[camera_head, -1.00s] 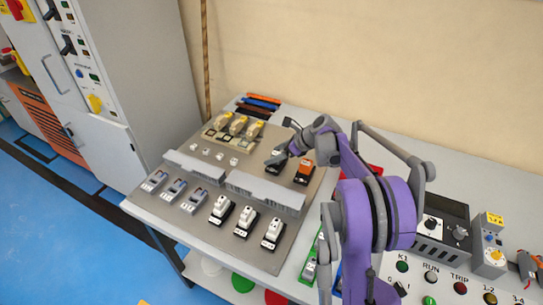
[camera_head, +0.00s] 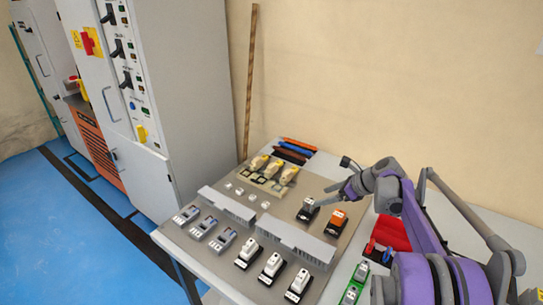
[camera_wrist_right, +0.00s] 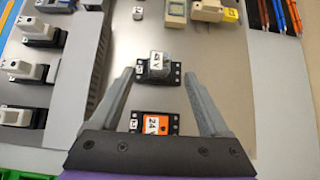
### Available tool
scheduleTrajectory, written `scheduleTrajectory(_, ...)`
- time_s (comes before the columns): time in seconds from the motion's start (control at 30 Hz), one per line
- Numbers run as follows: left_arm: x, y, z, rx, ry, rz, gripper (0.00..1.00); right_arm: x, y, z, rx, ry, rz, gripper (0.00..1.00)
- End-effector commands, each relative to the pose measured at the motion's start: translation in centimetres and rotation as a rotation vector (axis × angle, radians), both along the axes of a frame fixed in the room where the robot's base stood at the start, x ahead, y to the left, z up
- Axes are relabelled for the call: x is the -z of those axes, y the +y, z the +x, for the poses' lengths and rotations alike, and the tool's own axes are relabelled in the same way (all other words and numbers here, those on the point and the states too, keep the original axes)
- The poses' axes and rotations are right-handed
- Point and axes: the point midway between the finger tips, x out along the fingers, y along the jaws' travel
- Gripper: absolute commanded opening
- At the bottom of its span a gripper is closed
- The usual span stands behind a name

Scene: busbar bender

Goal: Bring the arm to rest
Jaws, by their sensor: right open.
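My right gripper (camera_head: 328,193) is over the right part of the grey component panel (camera_head: 225,259), its arm coming in from the right. In the wrist view its two fingers (camera_wrist_right: 158,88) are spread apart with nothing between them held. A black block with a grey top (camera_wrist_right: 157,68) sits on the panel between and beyond the fingertips; it also shows in the head view (camera_head: 308,210). An orange-topped block (camera_head: 337,222) stands beside it, and in the wrist view it (camera_wrist_right: 155,125) lies nearer the gripper's palm. My left gripper is not in view.
Grey slotted ducts (camera_head: 289,239) cross the panel. Several white-topped switches (camera_head: 271,266) stand in front, and yellow-topped parts (camera_head: 274,168) behind. Red bins (camera_head: 391,233) lie right of the panel. A tall grey cabinet (camera_head: 190,85) stands at the left.

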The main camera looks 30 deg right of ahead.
Motion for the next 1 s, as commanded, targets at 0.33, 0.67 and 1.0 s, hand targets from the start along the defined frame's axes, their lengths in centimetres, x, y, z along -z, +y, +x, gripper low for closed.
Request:
scheduleTrajectory(0.33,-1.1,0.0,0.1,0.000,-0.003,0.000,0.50,-1.0,5.7,-1.0,-0.198,-0.011,-0.168,0.80)
scheduleTrajectory(0.67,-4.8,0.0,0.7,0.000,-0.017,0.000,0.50,-2.4,21.9,-10.7,-1.085,-0.133,-0.845,0.80)
scheduleTrajectory(1.0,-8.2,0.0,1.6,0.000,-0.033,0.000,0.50,-1.0,28.7,-21.4,-1.979,-0.338,-1.452,0.80)
